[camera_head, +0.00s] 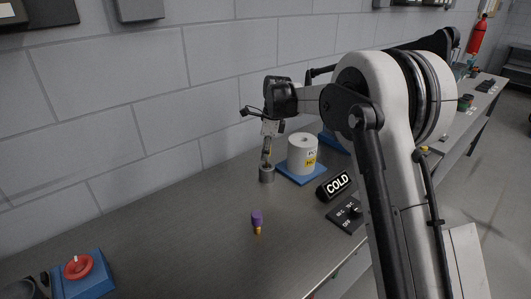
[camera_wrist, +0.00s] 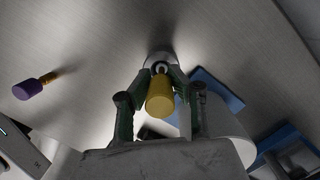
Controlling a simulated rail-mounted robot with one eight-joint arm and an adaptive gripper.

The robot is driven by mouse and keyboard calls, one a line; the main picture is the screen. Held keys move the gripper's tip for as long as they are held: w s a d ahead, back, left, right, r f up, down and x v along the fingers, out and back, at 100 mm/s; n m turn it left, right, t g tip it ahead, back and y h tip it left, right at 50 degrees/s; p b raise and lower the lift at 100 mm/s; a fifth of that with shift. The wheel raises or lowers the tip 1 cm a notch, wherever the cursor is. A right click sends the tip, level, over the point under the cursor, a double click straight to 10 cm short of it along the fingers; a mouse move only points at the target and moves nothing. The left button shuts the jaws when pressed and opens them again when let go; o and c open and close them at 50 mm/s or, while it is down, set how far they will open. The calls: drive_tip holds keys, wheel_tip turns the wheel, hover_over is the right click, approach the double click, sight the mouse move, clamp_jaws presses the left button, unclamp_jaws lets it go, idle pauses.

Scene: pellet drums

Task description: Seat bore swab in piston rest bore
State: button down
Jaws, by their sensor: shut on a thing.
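My gripper (camera_head: 267,150) points down above the grey cylindrical piston rest (camera_head: 266,174) on the metal bench. It also shows in the wrist view (camera_wrist: 158,98), its two fingers shut on the yellow bore swab (camera_wrist: 160,96). In the wrist view the swab's far end lines up with the round top of the piston rest (camera_wrist: 156,58). The swab and fingers hide part of the rest. I cannot tell whether the swab's tip is inside the bore or just above it.
A white drum (camera_head: 302,153) on a blue base stands close right of the piston rest. A black COLD sign (camera_head: 335,186) and dark panel (camera_head: 346,215) lie nearer right. A purple-and-yellow piece (camera_head: 257,218) stands in front. The left bench is clear up to a blue box (camera_head: 90,282).

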drive_tip(key=shift+f, duration=0.5)
drive_tip(key=c, duration=1.5)
unclamp_jaws()
drive_tip(key=shift+r, duration=0.1)
